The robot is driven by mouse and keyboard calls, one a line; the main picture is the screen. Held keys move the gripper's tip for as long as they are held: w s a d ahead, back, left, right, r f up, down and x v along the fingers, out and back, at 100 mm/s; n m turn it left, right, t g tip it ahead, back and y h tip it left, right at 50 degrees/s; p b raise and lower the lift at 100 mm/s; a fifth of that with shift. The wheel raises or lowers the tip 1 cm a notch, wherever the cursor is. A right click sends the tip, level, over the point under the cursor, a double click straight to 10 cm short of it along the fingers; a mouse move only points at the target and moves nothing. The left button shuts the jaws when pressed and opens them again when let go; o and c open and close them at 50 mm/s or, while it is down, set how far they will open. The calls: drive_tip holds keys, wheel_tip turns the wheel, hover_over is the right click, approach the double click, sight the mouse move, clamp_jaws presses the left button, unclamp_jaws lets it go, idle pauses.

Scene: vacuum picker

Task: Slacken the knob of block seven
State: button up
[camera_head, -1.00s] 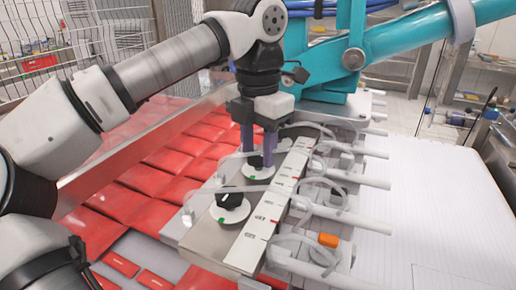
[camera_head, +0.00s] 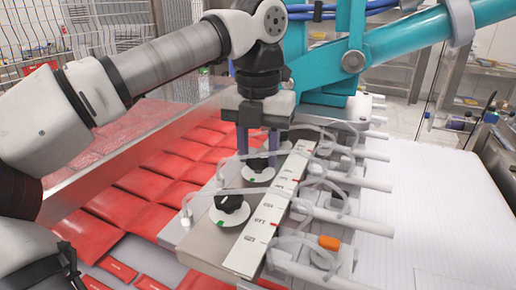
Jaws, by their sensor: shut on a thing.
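My gripper (camera_head: 258,146) points down at the far knob (camera_head: 258,163), a black knob on a white round dial with a green mark. Its two purple-grey fingers are closed around that knob. A second black knob (camera_head: 229,203) on a white dial (camera_head: 229,216) with a green mark stands nearer, free of the gripper. Both sit on a grey metal block (camera_head: 190,235) beside a white labelled strip (camera_head: 262,228). The labels are too small to read surely, so I cannot tell which block is seven. The fingers partly hide the far knob.
Clear tubes and white cylindrical rods (camera_head: 350,222) line the right side of the strip. An orange piece (camera_head: 329,242) sits among them. A teal arm (camera_head: 400,45) hangs behind. Red packs (camera_head: 140,212) fill the left; a white ribbed surface (camera_head: 430,200) lies right.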

sight(258, 158)
drive_tip(key=o, duration=1)
drive_tip(key=shift+r, duration=0.1)
wheel_tip(258, 158, up, 14)
drive_tip(key=p, duration=0.7)
drive_tip(key=shift+f, duration=0.25)
